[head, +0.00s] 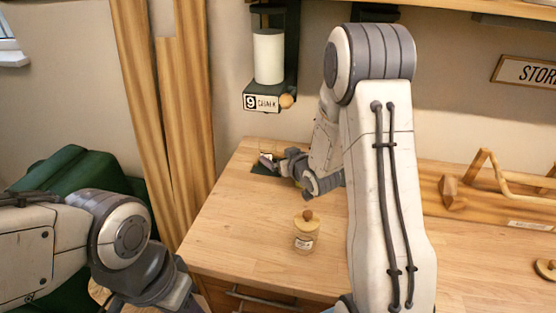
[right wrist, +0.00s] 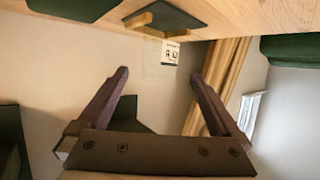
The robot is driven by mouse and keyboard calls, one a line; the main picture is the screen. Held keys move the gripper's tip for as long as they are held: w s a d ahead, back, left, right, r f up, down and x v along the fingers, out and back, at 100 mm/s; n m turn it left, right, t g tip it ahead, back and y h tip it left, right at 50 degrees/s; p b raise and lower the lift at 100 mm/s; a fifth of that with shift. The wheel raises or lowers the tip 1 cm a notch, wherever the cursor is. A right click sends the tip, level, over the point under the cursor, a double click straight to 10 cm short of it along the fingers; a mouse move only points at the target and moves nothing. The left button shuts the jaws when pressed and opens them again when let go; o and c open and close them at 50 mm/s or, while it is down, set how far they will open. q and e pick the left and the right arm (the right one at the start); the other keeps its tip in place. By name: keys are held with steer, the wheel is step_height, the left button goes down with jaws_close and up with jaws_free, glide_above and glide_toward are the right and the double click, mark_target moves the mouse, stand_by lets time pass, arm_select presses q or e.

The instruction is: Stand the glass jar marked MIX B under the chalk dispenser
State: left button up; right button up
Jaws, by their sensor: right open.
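A small glass jar with a wooden lid and round knob (head: 304,238) stands upright on the table, its label too small to read. A dispenser with a white cylinder (head: 268,57) and a wooden knob hangs on the wall; its plate shows a 9 and a blurred word. Below it a dark green pad (head: 262,170) lies on the table; it also shows in the right wrist view (right wrist: 180,14) with a wooden piece on it. My right gripper (head: 272,163) is at the pad. In the right wrist view it (right wrist: 157,76) is open and empty. My left arm shows at lower left, its gripper out of sight.
A wooden rack (head: 485,190) stands on the right of the table, below a sign (head: 528,73). Another lidded item (head: 546,268) is cut off at the right edge. Wooden boards (head: 185,120) stand left of the table. The tabletop around the jar is clear.

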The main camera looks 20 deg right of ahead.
steer(key=shift+s+r, duration=0.15)
steer(key=shift+s, duration=0.2)
steer(key=s+a+r+n+g, duration=0.25)
steer(key=s+a+g, duration=0.35)
steer(key=s+a, duration=0.75)
steer(key=s+a+r+n+g, duration=0.1)
steer(key=s+a+n+g, duration=0.1)
steer(key=s, duration=0.9)
steer(key=s+a+r+n+g, duration=0.1)
steer(key=s+a+g, duration=0.3)
steer(key=s, duration=0.7)
steer(key=shift+s+a+n+g, duration=0.25)
steer(key=shift+n+g, duration=0.2)
steer(key=shift+g, duration=0.25)
